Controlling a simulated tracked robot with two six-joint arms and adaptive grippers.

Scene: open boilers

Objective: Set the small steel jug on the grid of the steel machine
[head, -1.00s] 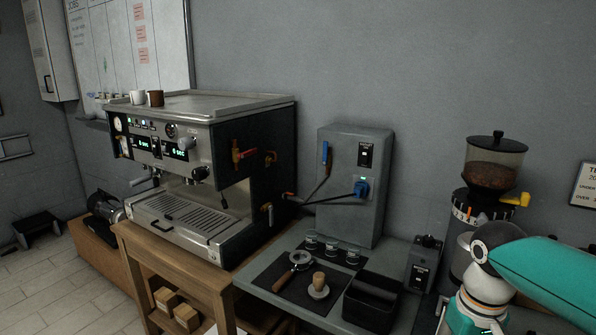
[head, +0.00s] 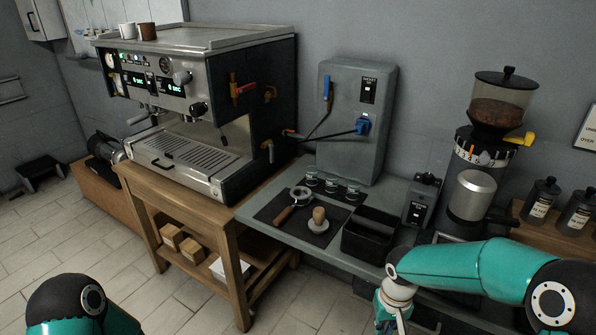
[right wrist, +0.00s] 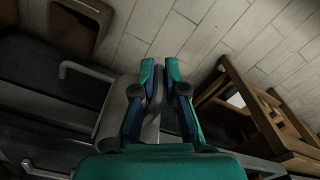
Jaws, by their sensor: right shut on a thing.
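The steel machine (head: 190,95) stands on a wooden table at the left in the head view. Its slotted grid (head: 193,150) is at the front under the spouts and looks bare. My right gripper (right wrist: 160,72) points away in the right wrist view, its fingers close together on a grey metal thing, apparently the small steel jug (right wrist: 116,108). Only part of my left arm shows at lower left.
A grey counter (head: 300,250) holds a portafilter (head: 295,203), a tamper (head: 319,219), a black knock box (head: 370,235) and a grinder (head: 485,150). A grey switch box (head: 355,120) stands behind. Two cups (head: 138,31) stand on the machine. Floor is free in front.

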